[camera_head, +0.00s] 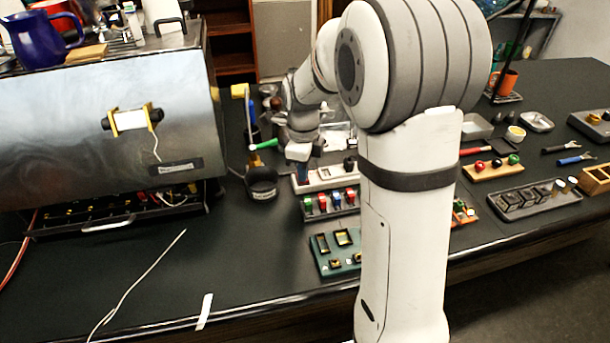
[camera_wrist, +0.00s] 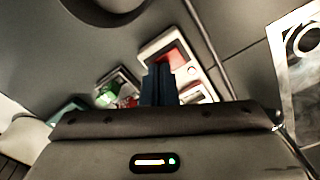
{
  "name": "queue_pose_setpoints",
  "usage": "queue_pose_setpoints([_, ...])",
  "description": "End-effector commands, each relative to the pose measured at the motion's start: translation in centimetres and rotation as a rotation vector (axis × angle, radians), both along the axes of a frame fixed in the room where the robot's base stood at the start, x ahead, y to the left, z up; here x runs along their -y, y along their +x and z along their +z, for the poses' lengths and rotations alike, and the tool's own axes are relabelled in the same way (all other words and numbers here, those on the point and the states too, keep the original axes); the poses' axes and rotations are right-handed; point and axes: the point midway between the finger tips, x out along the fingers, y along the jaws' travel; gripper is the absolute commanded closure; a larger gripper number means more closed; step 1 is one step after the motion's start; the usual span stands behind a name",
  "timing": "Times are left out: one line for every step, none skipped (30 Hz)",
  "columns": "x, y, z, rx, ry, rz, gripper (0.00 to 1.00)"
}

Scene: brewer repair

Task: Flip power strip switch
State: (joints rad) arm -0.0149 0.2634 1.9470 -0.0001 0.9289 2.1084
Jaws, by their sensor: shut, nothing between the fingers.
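The power strip (camera_head: 318,182) is a white, long, low body on the dark table, partly hidden by my arm in the head view. It also shows in the wrist view as a white frame (camera_wrist: 158,44) around a red part (camera_wrist: 180,56), which looks like its switch. My gripper (camera_head: 297,156) points down over the left end of the strip. In the wrist view its dark blue fingers (camera_wrist: 158,84) are shut, empty, and overlap the strip beside the red part. I cannot tell whether the fingertips touch it or which way the switch is tipped.
A rack of coloured pieces (camera_head: 335,203) stands just in front of the strip, with a green tray (camera_head: 325,262) nearer the edge. The large metal brewer (camera_head: 60,110) fills the left side. The table's front left is mostly clear.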

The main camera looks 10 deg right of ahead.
Motion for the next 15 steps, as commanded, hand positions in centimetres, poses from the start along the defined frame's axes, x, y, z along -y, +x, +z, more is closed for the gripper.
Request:
queue_pose_setpoints([0.0, -0.1, 0.0, -0.004, 0.000, 0.000, 1.00])
queue_pose_setpoints([0.0, -0.1, 0.2, -0.004, 0.000, 0.000, 1.00])
queue_pose_setpoints([0.0, -0.1, 0.4, -0.004, 0.000, 0.000, 1.00])
queue_pose_setpoints([0.0, -0.1, 0.7, -0.003, 0.001, 0.000, 1.00])
queue_pose_setpoints([0.0, -0.1, 0.9, -0.003, 0.001, 0.000, 1.00])
queue_pose_setpoints([0.0, -0.1, 1.3, -0.002, 0.000, 0.000, 1.00])
queue_pose_setpoints([0.0, -0.1, 1.6, -0.002, 0.000, 0.000, 1.00])
queue_pose_setpoints([0.0, -0.1, 1.8, -0.002, 0.000, 0.000, 1.00])
queue_pose_setpoints([0.0, -0.1, 2.1, -0.002, 0.000, 0.000, 1.00])
queue_pose_setpoints([0.0, -0.1, 2.4, -0.002, 0.000, 0.000, 1.00])
queue_pose_setpoints([0.0, -0.1, 2.6, -0.003, 0.001, 0.000, 1.00])
queue_pose_setpoints([0.0, -0.1, 3.0, -0.003, 0.001, 0.000, 1.00])
queue_pose_setpoints([0.0, -0.1, 3.2, -0.004, 0.000, 0.000, 1.00])
queue_pose_setpoints([0.0, -0.1, 3.4, -0.004, 0.000, 0.000, 1.00])
queue_pose_setpoints([0.0, -0.1, 3.8, -0.004, 0.000, 0.000, 1.00])
